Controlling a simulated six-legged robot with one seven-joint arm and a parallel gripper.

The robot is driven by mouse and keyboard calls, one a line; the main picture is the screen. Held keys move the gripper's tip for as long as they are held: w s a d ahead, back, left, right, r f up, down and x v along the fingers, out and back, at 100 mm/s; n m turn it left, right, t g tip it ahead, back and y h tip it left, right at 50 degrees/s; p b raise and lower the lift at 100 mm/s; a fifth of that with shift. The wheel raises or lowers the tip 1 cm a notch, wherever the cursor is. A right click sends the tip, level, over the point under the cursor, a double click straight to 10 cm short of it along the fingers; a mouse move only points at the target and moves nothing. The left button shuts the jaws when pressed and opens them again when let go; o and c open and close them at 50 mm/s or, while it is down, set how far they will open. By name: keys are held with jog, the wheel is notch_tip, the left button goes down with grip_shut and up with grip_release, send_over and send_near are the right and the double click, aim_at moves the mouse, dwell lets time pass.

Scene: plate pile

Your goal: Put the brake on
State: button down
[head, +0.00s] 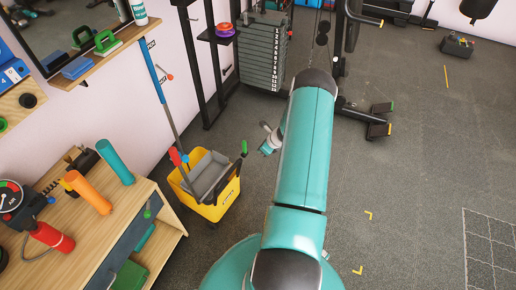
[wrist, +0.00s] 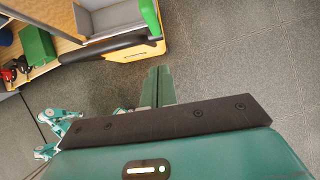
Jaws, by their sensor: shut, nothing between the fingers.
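A yellow mop bucket (head: 213,207) with a grey wringer stands on the floor left of my arm in the head view. A green-tipped lever (head: 244,148) rises at its right side, and a red knob (head: 175,156) shows at its left. The bucket also shows at the top of the wrist view (wrist: 142,53), with the green grip (wrist: 150,16) at its upper right. My gripper (wrist: 158,78) is shut and empty, apart from the bucket. In the head view my arm hides most of the gripper. I cannot make out a brake on the bucket.
A blue mop handle (head: 151,69) leans above the bucket. Gym machines with a weight stack (head: 264,55) stand behind. The floor at right is mostly clear, with a marked grid (head: 490,245).

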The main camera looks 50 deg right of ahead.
notch_tip(320, 180, up, 10)
jog(key=s, duration=0.3)
jog(key=shift+d, duration=0.25)
jog(key=shift+w, duration=0.1)
jog(key=w+a+r+n+y, duration=0.1)
jog(key=w+a+r+n, duration=0.2)
jog(key=a+r+n, duration=0.45)
jog(key=w+a+r+n, duration=0.4)
jog(key=a+r, duration=0.4)
jog(key=r, duration=0.5)
jog(key=s+a+r+n+g, duration=0.1)
jog(key=s+a+r+n, duration=0.1)
jog(key=a+r+n, duration=0.35)
jog(key=s+a+r+n+g, duration=0.1)
jog(key=s+a+r+n, duration=0.2)
jog(key=a+r, duration=0.5)
jog(key=s+a+r+n+h, duration=0.1)
jog(key=s+a+r+n, duration=0.2)
jog(key=s+a+n, duration=0.3)
jog(key=s+a+r+n+t+h, duration=0.1)
jog(key=s+a+r+n, duration=0.3)
jog(key=s+a+n, duration=0.3)
jog(key=s, duration=0.4)
jog(key=shift+n, duration=0.3)
jog(key=shift+a, duration=0.1)
